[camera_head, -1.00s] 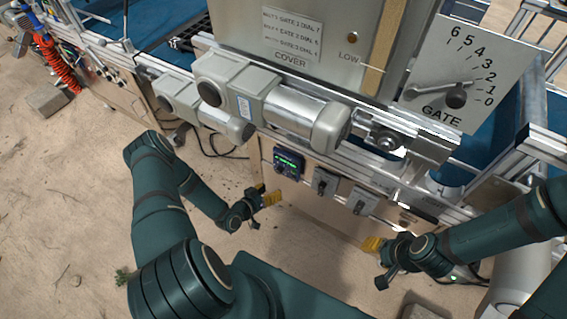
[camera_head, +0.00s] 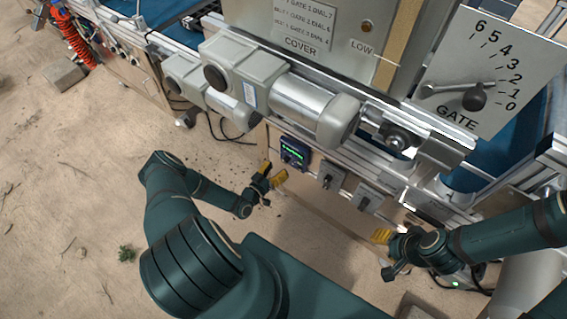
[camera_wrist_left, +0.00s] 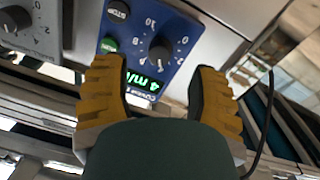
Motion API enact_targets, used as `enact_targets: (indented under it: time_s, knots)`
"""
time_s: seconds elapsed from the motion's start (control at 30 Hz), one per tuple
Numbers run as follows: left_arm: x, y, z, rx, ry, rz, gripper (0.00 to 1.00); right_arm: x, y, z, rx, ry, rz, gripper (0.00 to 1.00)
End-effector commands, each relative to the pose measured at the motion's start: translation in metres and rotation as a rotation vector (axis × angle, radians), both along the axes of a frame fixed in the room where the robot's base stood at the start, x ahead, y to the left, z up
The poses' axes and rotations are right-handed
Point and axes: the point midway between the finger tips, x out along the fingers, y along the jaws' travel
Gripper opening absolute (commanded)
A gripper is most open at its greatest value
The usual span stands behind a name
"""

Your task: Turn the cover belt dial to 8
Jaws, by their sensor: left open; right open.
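The blue control box (camera_head: 295,152) with a lit green display is on the machine's front below the grey motors. In the left wrist view its black dial (camera_wrist_left: 159,51) stands within a numbered white scale, seen turned over. The green display (camera_wrist_left: 145,83) shows a 4, partly hidden by my gripper. I cannot tell the dial's exact setting. My left gripper (camera_head: 272,177) is open just below and left of the box; in the wrist view its yellow fingertips (camera_wrist_left: 157,75) stand either side of the box's lower part, short of the dial. My right gripper (camera_head: 382,240) is open and empty.
Two grey switch boxes (camera_head: 332,176) sit right of the blue box. Another dial (camera_wrist_left: 15,18) shows at the wrist view's upper left. Motors (camera_head: 265,85) overhang the panel. A gate scale plate (camera_head: 495,60) stands upper right. Sandy floor lies open at left.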

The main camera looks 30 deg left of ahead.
Motion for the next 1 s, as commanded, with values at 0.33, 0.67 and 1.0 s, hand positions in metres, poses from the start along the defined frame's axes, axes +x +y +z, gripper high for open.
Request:
enact_targets:
  time_s: [0.33,0.67,1.0]
  knots:
    - [0.04,-0.006,-0.001,-0.001,0.002,-0.002,0.59,0.001,0.0,-0.006,0.0,-0.003,-0.001,0.47]
    - [0.043,-0.006,0.0,-0.001,0.001,0.0,0.59,0.001,0.0,-0.006,0.0,-0.004,-0.001,0.47]
    - [0.043,-0.006,0.0,0.0,0.002,-0.001,0.0,0.001,0.0,-0.006,0.0,-0.003,-0.001,0.47]
